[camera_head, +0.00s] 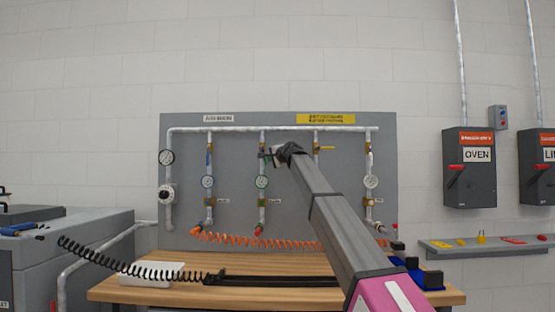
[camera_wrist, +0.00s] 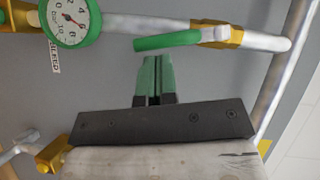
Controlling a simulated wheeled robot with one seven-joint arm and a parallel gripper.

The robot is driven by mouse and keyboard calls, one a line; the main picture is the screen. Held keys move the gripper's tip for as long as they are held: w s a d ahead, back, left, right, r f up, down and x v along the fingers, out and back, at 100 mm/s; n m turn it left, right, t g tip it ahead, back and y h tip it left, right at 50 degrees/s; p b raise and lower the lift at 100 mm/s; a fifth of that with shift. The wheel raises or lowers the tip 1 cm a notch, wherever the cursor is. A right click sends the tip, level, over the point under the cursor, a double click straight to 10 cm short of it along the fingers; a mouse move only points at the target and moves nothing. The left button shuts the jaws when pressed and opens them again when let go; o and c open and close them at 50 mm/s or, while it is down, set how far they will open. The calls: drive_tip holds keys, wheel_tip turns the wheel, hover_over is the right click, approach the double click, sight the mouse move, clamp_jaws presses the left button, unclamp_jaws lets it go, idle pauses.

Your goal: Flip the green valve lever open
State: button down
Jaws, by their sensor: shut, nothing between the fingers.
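The green valve lever (camera_wrist: 168,41) shows in the wrist view, joined to a brass valve (camera_wrist: 222,36) on a white pipe (camera_wrist: 150,22). It lies roughly along the pipe, with its free end toward the gauge. My gripper (camera_wrist: 157,62) is shut and empty, with its fingertips just below the lever's free end in the wrist view. I cannot tell whether they touch it.
A dial gauge (camera_wrist: 72,18) sits on the same pipe. The grey panel (camera_head: 230,145) behind holds several pipes, gauges and valves, including a yellow lever (camera_head: 326,148) to the right. A wooden bench (camera_head: 200,290) with an orange coiled hose (camera_head: 270,241) stands below.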

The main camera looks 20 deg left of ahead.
drive_tip(key=shift+a+f, duration=0.1)
drive_tip(key=shift+a, duration=0.15)
drive_tip(key=shift+s+a+f+m+y, duration=0.2)
drive_tip(key=shift+a+f, duration=0.1)
drive_tip(key=shift+a, duration=0.15)
drive_tip(key=shift+s+a+f+m+y, duration=0.1)
drive_tip(key=shift+a+f+m, duration=0.15)
drive_tip(key=shift+a, duration=0.2)
drive_tip(key=shift+d, duration=0.1)
drive_tip(key=w+d+f+v, duration=0.1)
drive_tip(key=w+d+v, duration=0.1)
drive_tip(key=v, duration=1)
drive_tip(key=shift+s+d, duration=0.25)
